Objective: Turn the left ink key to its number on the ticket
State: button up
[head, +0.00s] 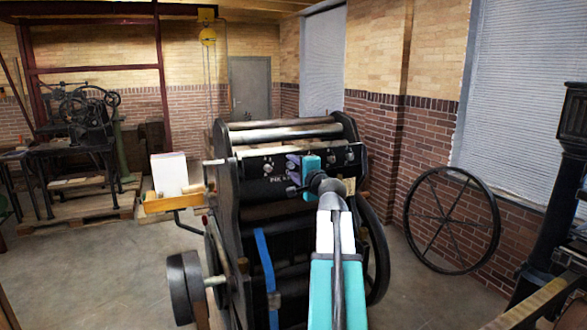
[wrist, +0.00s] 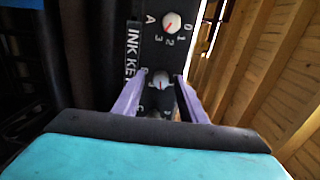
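The black ink key panel (head: 310,165) is on the press's upper front. The left ink key, A (wrist: 172,22), is a white knob with a red pointer and dial numbers 0 to 3; its pointer is towards the 3 side. In the head view the left key (head: 268,168) is left of my gripper (head: 293,172). In the wrist view my gripper (wrist: 159,77) is open, its purple fingers either side of the middle key, B (wrist: 160,80); contact cannot be told. A third key (wrist: 153,114) is partly hidden. A small pale card (head: 349,186), possibly the ticket, is unreadable.
The press has rollers (head: 285,130) above the panel and a blue strap (head: 266,262) below. A wooden shelf with a white block (head: 170,172) sticks out at its left. A large spoked wheel (head: 451,220) leans on the right wall. Open floor lies at the left.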

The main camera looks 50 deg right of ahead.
jog(key=shift+a, duration=0.1)
jog(key=shift+b+v, duration=0.35)
jog(key=shift+v, duration=0.5)
jog(key=b+v, duration=0.3)
jog(key=v, duration=0.9)
